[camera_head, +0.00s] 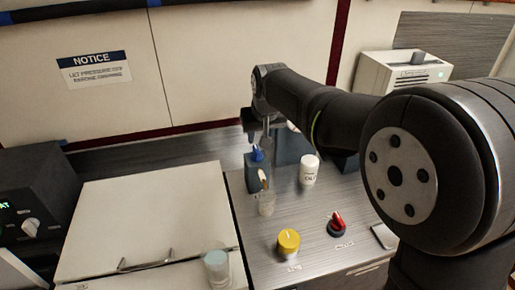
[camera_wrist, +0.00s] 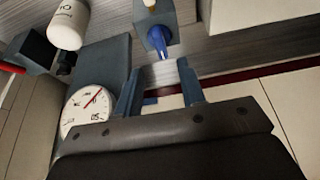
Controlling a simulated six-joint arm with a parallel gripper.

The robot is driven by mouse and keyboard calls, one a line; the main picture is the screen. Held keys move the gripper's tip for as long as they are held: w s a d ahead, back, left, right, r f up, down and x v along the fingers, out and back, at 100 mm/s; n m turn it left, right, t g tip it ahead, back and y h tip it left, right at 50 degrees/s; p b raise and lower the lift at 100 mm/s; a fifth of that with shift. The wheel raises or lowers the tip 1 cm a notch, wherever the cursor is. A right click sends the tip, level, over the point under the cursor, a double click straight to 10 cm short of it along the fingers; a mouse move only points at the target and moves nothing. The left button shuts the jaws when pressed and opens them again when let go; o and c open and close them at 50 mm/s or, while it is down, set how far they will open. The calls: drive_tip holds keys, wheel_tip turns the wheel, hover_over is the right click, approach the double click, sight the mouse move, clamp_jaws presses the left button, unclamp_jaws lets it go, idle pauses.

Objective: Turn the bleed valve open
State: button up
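A blue handle (camera_head: 257,154) sits on a grey block (camera_head: 252,172) near the back of the counter. The blue handle also shows in the wrist view (camera_wrist: 158,40), just beyond my fingertips. A red knob (camera_head: 337,223) and a yellow knob (camera_head: 288,242) stand nearer the front; their labels are too small to read. I cannot tell from markings which is the bleed valve. My gripper (camera_wrist: 160,70) is open, its two fingers apart and nothing between them. In the head view my gripper (camera_head: 264,138) is close to the blue handle, partly hidden by its own wrist.
A white bottle (camera_head: 309,170) stands right of the block. A white round gauge (camera_wrist: 85,108) with a red needle is beside my fingers in the wrist view. A pale lidded jar (camera_head: 216,266) stands at the front.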

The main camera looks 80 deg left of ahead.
sight(257, 150)
drive_tip(key=x, duration=0.7)
drive_tip(key=shift+a+f, duration=0.1)
drive_tip(key=shift+f, duration=0.3)
clamp_jaws()
